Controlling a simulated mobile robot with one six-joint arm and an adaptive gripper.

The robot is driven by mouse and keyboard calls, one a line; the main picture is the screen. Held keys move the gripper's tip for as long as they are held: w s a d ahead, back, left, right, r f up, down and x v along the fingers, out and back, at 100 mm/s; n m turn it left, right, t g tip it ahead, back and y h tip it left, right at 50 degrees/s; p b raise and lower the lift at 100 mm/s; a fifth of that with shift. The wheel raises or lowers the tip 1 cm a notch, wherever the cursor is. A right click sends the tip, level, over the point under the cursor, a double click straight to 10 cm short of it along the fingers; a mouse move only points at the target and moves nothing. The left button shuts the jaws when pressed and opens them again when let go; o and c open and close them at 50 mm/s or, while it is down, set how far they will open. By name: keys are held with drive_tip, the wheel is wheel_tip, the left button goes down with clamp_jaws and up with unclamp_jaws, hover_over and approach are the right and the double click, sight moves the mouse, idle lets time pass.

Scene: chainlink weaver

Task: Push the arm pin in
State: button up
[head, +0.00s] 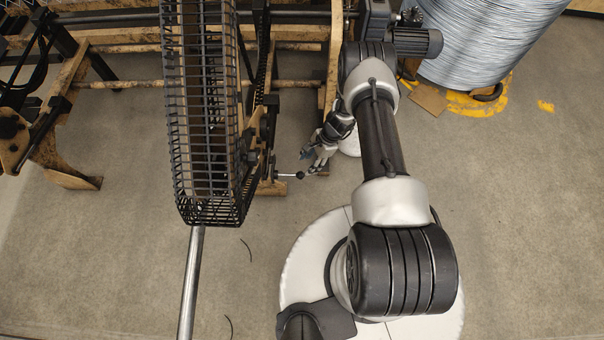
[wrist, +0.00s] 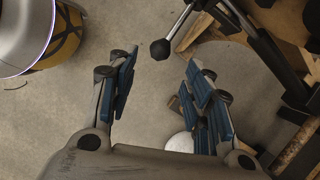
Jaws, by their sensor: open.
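The arm pin appears as a short silver rod with a black ball knob (head: 299,174), sticking out to the right from the machine's lower side in the head view. In the wrist view the black knob (wrist: 160,50) and part of its rod show at the top centre. My gripper (head: 309,162) is close to the knob in the head view, at its upper right. In the wrist view my gripper (wrist: 158,66) has its two blue-padded fingers spread apart and empty. The knob shows between and slightly beyond the fingertips. Whether they touch is not clear.
A black wire-mesh guard (head: 202,120) stands left of the pin. A worn wooden machine frame (head: 120,38) runs behind. A large wire coil (head: 490,40) stands at upper right on a yellow base. A steel tube (head: 191,280) extends frontward. Floor (head: 520,200) at right is clear.

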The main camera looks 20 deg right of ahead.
sight(302, 173)
drive_tip(key=b+x, duration=0.2)
drive_tip(key=x, duration=0.6)
drive_tip(key=shift+a+f, duration=0.1)
drive_tip(key=shift+f, duration=0.05)
clamp_jaws()
idle(0.3)
